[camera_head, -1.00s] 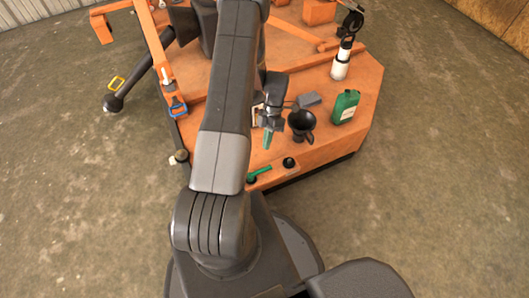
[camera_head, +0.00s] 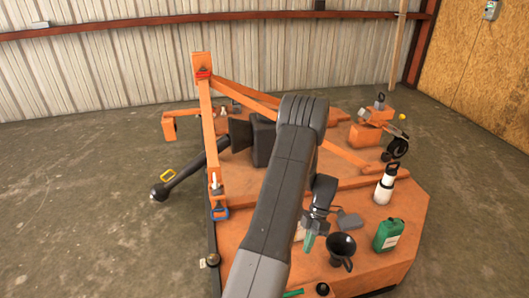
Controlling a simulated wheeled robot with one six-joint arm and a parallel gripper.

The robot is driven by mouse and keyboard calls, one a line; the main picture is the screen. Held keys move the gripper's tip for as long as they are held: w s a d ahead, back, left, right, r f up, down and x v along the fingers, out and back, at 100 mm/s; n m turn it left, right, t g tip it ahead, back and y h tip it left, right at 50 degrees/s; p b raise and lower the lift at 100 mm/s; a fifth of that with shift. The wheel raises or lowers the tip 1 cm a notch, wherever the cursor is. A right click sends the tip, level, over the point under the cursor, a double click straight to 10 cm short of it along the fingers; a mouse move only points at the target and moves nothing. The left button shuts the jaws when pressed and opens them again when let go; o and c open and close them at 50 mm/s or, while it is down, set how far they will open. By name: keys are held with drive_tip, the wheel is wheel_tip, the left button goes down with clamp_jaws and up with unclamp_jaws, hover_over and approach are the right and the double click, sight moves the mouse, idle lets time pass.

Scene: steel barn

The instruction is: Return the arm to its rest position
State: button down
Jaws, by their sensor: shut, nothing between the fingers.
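My arm rises from the bottom middle of the head view, bends at the top, and reaches down over the orange mower deck (camera_head: 385,275). My gripper (camera_head: 309,241) hangs near the deck's front part, partly hidden by my own arm. Its green tips are together, with nothing seen between them. It is left of a black funnel (camera_head: 341,250) and a green jug (camera_head: 389,235). I cannot tell how high it is above the deck.
A white bottle (camera_head: 385,187) and a grey block (camera_head: 348,220) stand on the deck. A black cap (camera_head: 322,289) and a green-handled thing (camera_head: 293,293) lie at its front. Orange frame bars (camera_head: 208,130) rise at the back left. Concrete floor is open on both sides.

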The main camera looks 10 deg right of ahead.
drive_tip(key=shift+f, duration=0.1)
drive_tip(key=b+x, duration=0.2)
drive_tip(key=x, duration=0.9)
drive_tip(key=shift+s+a+f, duration=0.1)
drive_tip(key=shift+s+f, duration=0.1)
drive_tip(key=shift+f, duration=0.15)
drive_tip(key=w+a+f+n+g+h+p, duration=0.1)
drive_tip(key=w+a+n+h, duration=0.2)
drive_tip(key=n, duration=0.9)
drive_tip(key=shift+a+f+h+p, duration=0.25)
drive_tip(key=shift+a+h+p, duration=0.15)
drive_tip(key=shift+a+h, duration=1.45)
drive_tip(key=shift+w+d, duration=0.1)
